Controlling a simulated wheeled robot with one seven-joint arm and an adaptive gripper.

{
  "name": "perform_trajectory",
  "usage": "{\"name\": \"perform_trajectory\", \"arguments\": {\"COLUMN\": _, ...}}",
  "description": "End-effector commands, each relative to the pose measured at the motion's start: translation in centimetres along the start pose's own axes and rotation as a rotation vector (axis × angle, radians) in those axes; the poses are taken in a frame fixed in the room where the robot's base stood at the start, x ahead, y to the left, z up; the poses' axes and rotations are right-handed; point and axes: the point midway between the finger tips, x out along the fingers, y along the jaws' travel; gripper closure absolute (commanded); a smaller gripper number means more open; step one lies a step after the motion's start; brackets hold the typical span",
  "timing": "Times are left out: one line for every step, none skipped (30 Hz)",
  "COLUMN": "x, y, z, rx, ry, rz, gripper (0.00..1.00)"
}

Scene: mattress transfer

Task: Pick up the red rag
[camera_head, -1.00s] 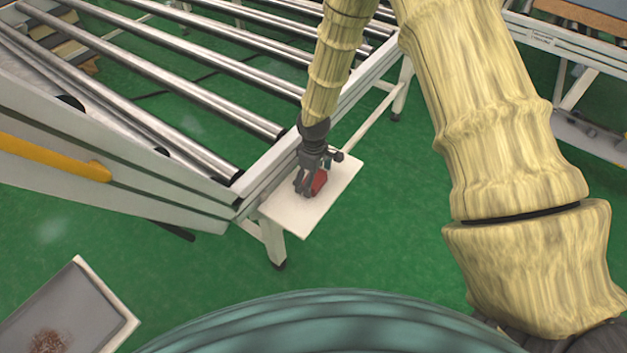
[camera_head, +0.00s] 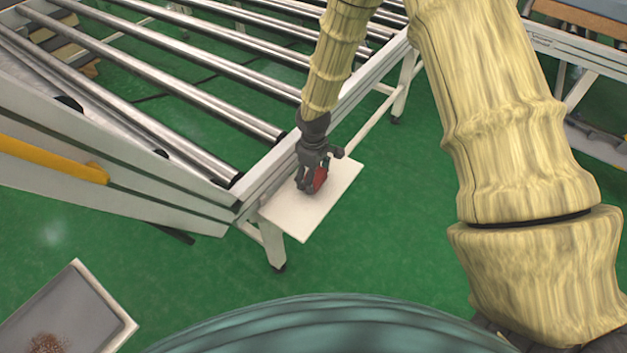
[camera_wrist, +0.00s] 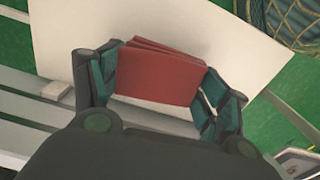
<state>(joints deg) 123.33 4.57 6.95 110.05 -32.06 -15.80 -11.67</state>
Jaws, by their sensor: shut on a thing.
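The red rag (camera_wrist: 158,75) is a folded dark-red cloth between the two fingers of my gripper (camera_wrist: 160,85) in the wrist view. My gripper is shut on it, with a finger against each side. In the head view, my gripper (camera_head: 312,188) points down over the white board, and part of the rag (camera_head: 320,179) shows at its right side. The rest of the rag is hidden by the fingers there. I cannot tell whether the rag still touches the board.
The white board (camera_head: 292,217) juts from the frame of the roller conveyor (camera_head: 190,85). A grey tray (camera_head: 75,310) with brownish residue is at the lower left. Green floor (camera_head: 390,235) lies open to the right of the board.

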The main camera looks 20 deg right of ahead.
Motion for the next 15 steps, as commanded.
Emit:
{"name": "perform_trajectory", "arguments": {"x": -0.6, "y": 0.0, "z": 0.0, "rx": 0.002, "ry": 0.001, "rz": 0.000, "gripper": 0.48}}
{"name": "perform_trajectory", "arguments": {"x": -0.9, "y": 0.0, "z": 0.0, "rx": 0.002, "ry": 0.001, "rz": 0.000, "gripper": 0.48}}
{"name": "perform_trajectory", "arguments": {"x": -1.2, "y": -0.3, "z": 0.3, "rx": 0.001, "ry": -0.001, "rz": -0.001, "gripper": 0.48}}
{"name": "perform_trajectory", "arguments": {"x": -1.1, "y": -0.9, "z": 0.8, "rx": -0.001, "ry": -0.004, "rz": -0.002, "gripper": 0.48}}
{"name": "perform_trajectory", "arguments": {"x": -1.1, "y": -1.4, "z": 1.1, "rx": -0.002, "ry": -0.003, "rz": -0.001, "gripper": 0.48}}
{"name": "perform_trajectory", "arguments": {"x": -1.2, "y": -2.0, "z": 1.7, "rx": -0.001, "ry": -0.003, "rz": -0.001, "gripper": 0.48}}
{"name": "perform_trajectory", "arguments": {"x": -1.3, "y": -2.4, "z": 2.1, "rx": -0.001, "ry": -0.003, "rz": -0.001, "gripper": 0.48}}
{"name": "perform_trajectory", "arguments": {"x": -1.3, "y": -2.9, "z": 2.5, "rx": -0.002, "ry": -0.003, "rz": 0.000, "gripper": 0.48}}
{"name": "perform_trajectory", "arguments": {"x": -1.4, "y": -3.6, "z": 3.1, "rx": -0.002, "ry": -0.004, "rz": 0.000, "gripper": 0.48}}
{"name": "perform_trajectory", "arguments": {"x": -1.5, "y": -4.1, "z": 3.5, "rx": -0.002, "ry": -0.003, "rz": 0.000, "gripper": 0.48}}
{"name": "perform_trajectory", "arguments": {"x": -1.5, "y": -4.7, "z": 3.9, "rx": -0.001, "ry": -0.004, "rz": 0.000, "gripper": 0.48}}
{"name": "perform_trajectory", "arguments": {"x": -1.6, "y": -5.4, "z": 4.5, "rx": -0.001, "ry": -0.004, "rz": -0.001, "gripper": 0.48}}
{"name": "perform_trajectory", "arguments": {"x": -1.7, "y": -6.0, "z": 5.0, "rx": -0.001, "ry": -0.003, "rz": 0.000, "gripper": 0.48}}
{"name": "perform_trajectory", "arguments": {"x": -1.8, "y": -6.5, "z": 5.5, "rx": 0.000, "ry": -0.004, "rz": 0.000, "gripper": 0.48}}
{"name": "perform_trajectory", "arguments": {"x": -1.8, "y": -7.2, "z": 6.0, "rx": -0.001, "ry": -0.003, "rz": -0.001, "gripper": 0.48}}
